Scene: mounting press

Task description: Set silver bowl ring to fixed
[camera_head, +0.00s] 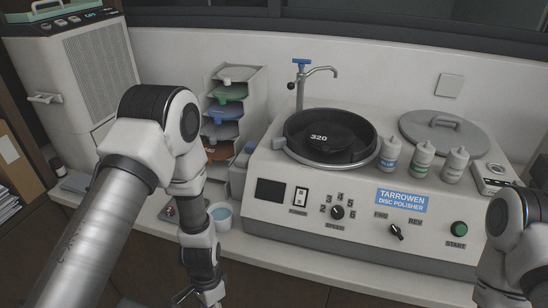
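The silver bowl ring (318,164) runs around the lower edge of the black bowl on the disc polisher (330,214). A dark disc marked 320 (319,138) lies in the bowl. A small grey block (257,150) sits at the ring's left side; I cannot read any ring setting. My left gripper (190,298) hangs low at the bottom edge, in front of the counter and well apart from the ring. It is partly cut off, so its opening is unclear. My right arm shows at the right edge, but its gripper is out of view.
A tap (301,84) stands behind the bowl. Several bottles (422,160) and a grey lid (443,130) are right of it. A shelf unit (252,100) and a white cup (221,214) stand left of the polisher. A knob panel is on its front.

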